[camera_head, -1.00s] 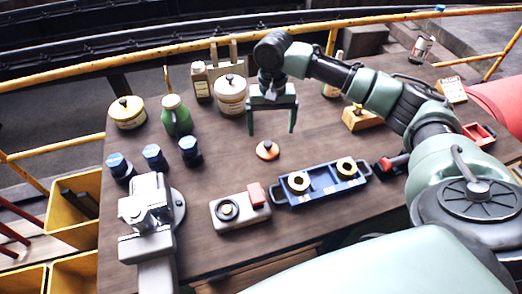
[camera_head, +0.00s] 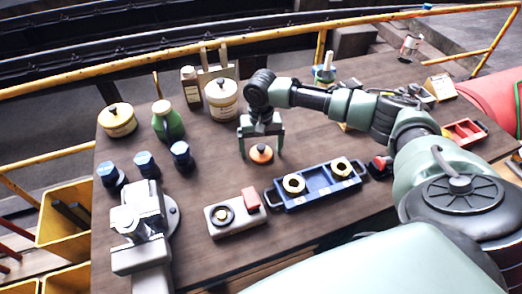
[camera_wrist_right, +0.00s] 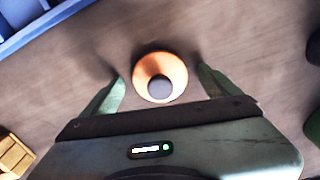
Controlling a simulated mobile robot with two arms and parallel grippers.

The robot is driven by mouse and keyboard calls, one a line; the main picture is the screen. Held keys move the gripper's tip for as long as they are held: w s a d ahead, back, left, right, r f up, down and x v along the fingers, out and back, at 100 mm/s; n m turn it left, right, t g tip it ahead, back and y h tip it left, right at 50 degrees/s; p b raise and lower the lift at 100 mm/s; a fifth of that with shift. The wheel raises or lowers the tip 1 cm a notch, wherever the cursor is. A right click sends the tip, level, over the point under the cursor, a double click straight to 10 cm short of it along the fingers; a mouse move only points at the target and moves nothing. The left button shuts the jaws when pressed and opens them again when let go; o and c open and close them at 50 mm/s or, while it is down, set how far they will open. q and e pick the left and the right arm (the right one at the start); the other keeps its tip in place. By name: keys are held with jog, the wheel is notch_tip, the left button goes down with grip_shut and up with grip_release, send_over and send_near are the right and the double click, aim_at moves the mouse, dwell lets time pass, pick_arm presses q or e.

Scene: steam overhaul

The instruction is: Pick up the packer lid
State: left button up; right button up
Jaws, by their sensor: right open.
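The packer lid appears to be the small orange disc with a dark knob (camera_head: 261,153), lying on the wooden table (camera_head: 225,160). In the right wrist view the orange lid (camera_wrist_right: 160,77) lies between the fingers, its grey knob facing the camera. My right gripper (camera_head: 262,155) is open, pointing down with one finger on each side of the lid. In the wrist view, the gripper (camera_wrist_right: 160,88) shows a gap between each finger and the lid. My left gripper is not in view.
A blue tray with two brass rings (camera_head: 318,186) and a grey box with a red block (camera_head: 234,214) stand in front. Blue-capped jars (camera_head: 146,164), a green bottle (camera_head: 167,122) and cream pots (camera_head: 221,99) stand left and behind. A vise (camera_head: 140,225) is at the front left.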

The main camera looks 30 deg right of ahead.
jog(key=c, duration=1.4)
jog(key=shift+r, duration=0.15)
